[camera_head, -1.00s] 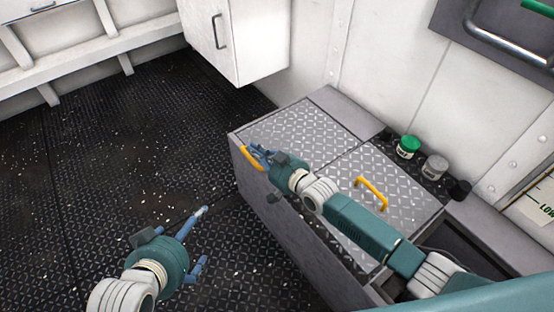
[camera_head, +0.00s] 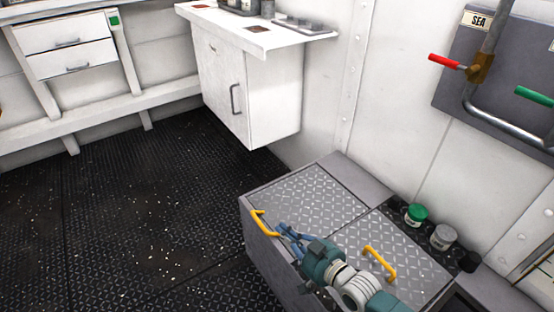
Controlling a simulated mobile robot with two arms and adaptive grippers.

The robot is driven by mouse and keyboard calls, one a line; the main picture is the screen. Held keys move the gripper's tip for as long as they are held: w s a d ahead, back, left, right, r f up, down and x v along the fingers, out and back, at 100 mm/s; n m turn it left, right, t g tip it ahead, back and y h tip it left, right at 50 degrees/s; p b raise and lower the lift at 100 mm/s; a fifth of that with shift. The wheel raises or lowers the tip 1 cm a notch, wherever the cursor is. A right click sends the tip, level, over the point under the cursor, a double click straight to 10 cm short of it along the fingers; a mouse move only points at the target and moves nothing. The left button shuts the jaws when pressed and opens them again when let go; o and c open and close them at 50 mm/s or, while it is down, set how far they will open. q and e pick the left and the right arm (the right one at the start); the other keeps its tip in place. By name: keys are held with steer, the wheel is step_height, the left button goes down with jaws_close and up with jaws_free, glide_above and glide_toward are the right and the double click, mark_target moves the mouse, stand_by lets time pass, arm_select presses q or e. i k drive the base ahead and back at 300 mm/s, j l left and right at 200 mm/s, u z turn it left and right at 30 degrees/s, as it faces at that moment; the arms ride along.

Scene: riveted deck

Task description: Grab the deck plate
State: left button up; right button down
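Two grey diamond-tread deck plates lie on top of a grey bench. The far plate (camera_head: 308,198) has a yellow handle (camera_head: 262,223) at its front left edge. The near plate (camera_head: 420,267) has its own yellow handle (camera_head: 380,263). My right gripper (camera_head: 284,232), with blue fingers and a teal body, reaches over the bench. Its fingers are spread and sit just right of the far plate's handle, with nothing seen between them. Whether a fingertip touches the handle is unclear. My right wrist hides part of the near plate's front. My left gripper is out of view.
A green-lidded jar (camera_head: 415,214) and a grey jar (camera_head: 443,237) stand on the bench's back strip near the wall. A white cabinet (camera_head: 225,90) stands behind. Pipes with red and green handles are on the right wall. Dark floor (camera_head: 130,220) at left is clear.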

mark_target(373, 244)
steer(key=k+j, duration=0.2)
steer(key=k, duration=0.3)
steer(key=k+j, duration=0.2)
steer(key=k, duration=0.25)
